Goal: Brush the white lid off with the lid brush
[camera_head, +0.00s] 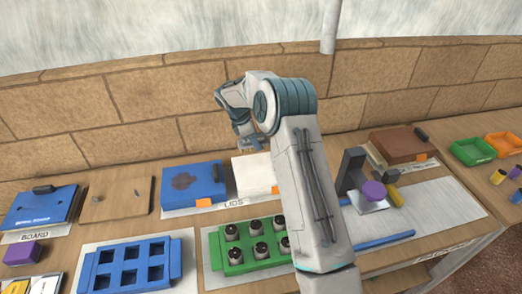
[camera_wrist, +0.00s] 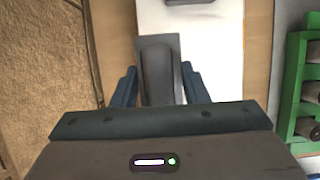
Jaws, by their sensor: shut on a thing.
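The white lid (camera_head: 250,178) lies on the back of the table, partly hidden behind my arm. In the wrist view the white lid (camera_wrist: 214,45) fills the top middle, with a dark piece at its upper edge. My gripper (camera_head: 247,142) is above the lid's back part in the head view. In the wrist view my gripper (camera_wrist: 158,78) is shut on a grey block-like piece, which looks like the lid brush (camera_wrist: 158,58). The brush overlaps the white lid in that view. I cannot tell whether it touches the lid, and its bristles are hidden.
A blue lid (camera_head: 207,178) with a dark stain lies just left of the white lid. A green tray (camera_head: 234,263) with several dark plugs stands in front; it also shows in the wrist view (camera_wrist: 285,101). A brick wall (camera_head: 120,92) rises close behind. A brown lid (camera_head: 401,146) is at right.

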